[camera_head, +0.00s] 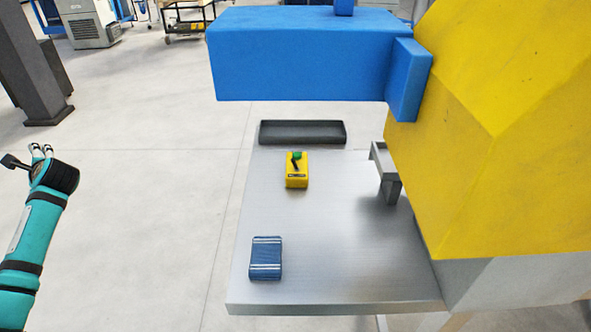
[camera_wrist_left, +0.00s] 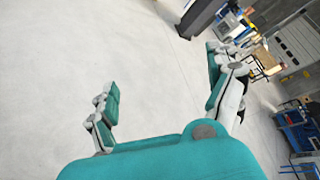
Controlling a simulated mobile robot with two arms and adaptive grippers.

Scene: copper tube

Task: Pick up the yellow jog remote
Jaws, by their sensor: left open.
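The yellow jog remote (camera_head: 296,176) sits on the metal table (camera_head: 345,240), toward its far part. It is a small yellow box with a green knob and a dark lever on top. My left gripper (camera_head: 41,149) is at the far left of the head view, off the table and well apart from the remote. In the left wrist view its two fingers (camera_wrist_left: 165,100) are spread wide with nothing between them but floor. The remote does not show in the left wrist view. My right gripper is not in either view.
A blue block-like object (camera_head: 266,258) lies near the table's front left. A dark tray (camera_head: 302,132) lies at the far edge. A big yellow machine (camera_head: 500,120) with a blue beam (camera_head: 300,58) stands at the right. Open floor lies between my left arm and the table.

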